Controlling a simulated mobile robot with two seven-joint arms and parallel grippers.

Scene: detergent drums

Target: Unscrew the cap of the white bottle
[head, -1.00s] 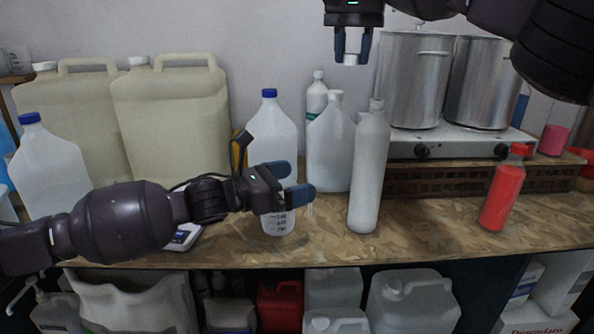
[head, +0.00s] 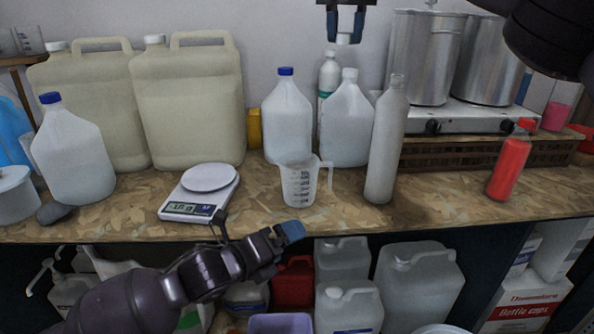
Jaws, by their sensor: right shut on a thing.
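The white bottle (head: 385,150), tall and slim, stands upright on the bench, right of the middle. Its narrow neck points up and no separate cap can be made out on it. My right gripper (head: 343,24) hangs at the top of the head view, up and left of the bottle's neck and apart from it. It is shut on a small white cap (head: 343,39) between its blue fingertips. My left gripper (head: 291,232) is low, in front of the bench's front edge, away from the bottle. Its fingers overlap, so its opening cannot be told.
A measuring jug (head: 299,186) and a scale (head: 200,192) stand left of the bottle. Jugs, one with a blue cap (head: 287,120), stand close behind. A red bottle (head: 508,165) is at right. Steel pots (head: 428,55) stand behind. Bare bench lies between the white and red bottles.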

